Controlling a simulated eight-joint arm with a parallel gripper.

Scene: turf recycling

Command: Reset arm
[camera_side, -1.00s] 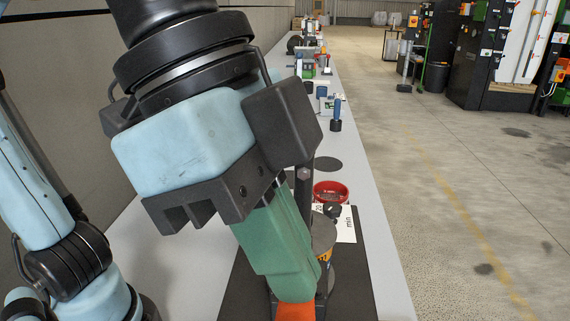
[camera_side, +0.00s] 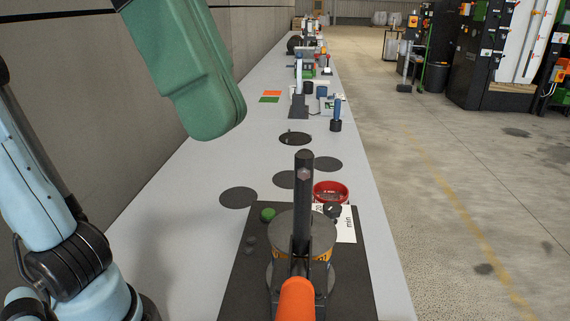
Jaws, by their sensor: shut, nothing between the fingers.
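On a black mat (camera_side: 239,285) stands a round device (camera_side: 304,228) with an upright black post (camera_side: 303,185) and an orange handle (camera_side: 297,298) in front. More equipment lines the bench behind.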

